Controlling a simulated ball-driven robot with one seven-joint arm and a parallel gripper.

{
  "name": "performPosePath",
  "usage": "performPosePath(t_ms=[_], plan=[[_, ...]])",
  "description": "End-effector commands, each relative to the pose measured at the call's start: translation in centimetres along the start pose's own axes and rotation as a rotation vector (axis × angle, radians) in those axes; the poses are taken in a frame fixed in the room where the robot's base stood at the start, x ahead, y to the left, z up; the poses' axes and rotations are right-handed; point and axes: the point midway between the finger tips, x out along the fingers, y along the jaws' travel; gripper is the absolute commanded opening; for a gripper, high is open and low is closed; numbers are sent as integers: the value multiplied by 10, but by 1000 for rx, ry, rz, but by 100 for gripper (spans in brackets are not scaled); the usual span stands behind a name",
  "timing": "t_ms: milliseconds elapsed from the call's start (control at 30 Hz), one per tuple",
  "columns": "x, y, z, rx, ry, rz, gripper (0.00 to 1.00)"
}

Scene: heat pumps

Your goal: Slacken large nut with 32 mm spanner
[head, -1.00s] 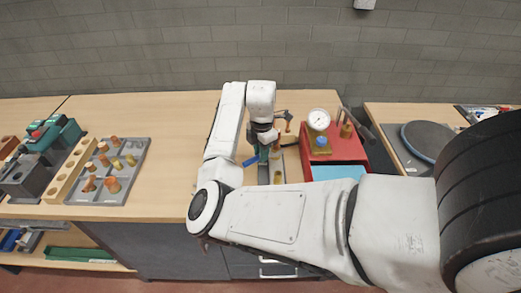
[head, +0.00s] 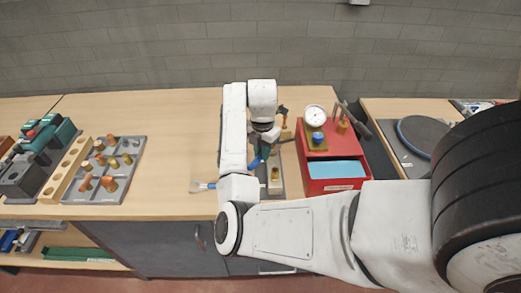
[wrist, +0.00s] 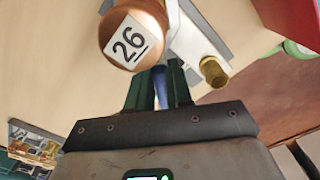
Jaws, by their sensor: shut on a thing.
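My gripper (head: 264,150) is over the grey fixture (head: 275,189) near the front of the bench. In the wrist view, my gripper's green fingers (wrist: 158,85) are shut on a narrow blue handle (wrist: 160,90). The handle's blue end (head: 255,163) shows beside the fingers in the head view. I cannot see its head or any size mark, so I cannot confirm it is the 32 mm spanner. A round copper-coloured part marked 26 (wrist: 132,38) is just beyond the fingertips and hides what lies behind it. A brass fitting (wrist: 214,72) is to its right. I cannot tell which part is the large nut.
A red box (head: 331,184) with a gauge (head: 315,115) stands right of the fixture. A grey tray of copper and brass fittings (head: 118,181) is at left.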

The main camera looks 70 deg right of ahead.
Motion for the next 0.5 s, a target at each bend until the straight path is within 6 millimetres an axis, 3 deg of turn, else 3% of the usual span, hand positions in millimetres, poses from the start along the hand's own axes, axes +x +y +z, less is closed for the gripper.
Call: performPosePath(t_ms=[500], plan=[[2,-10,0,-138,5,-6,0]])
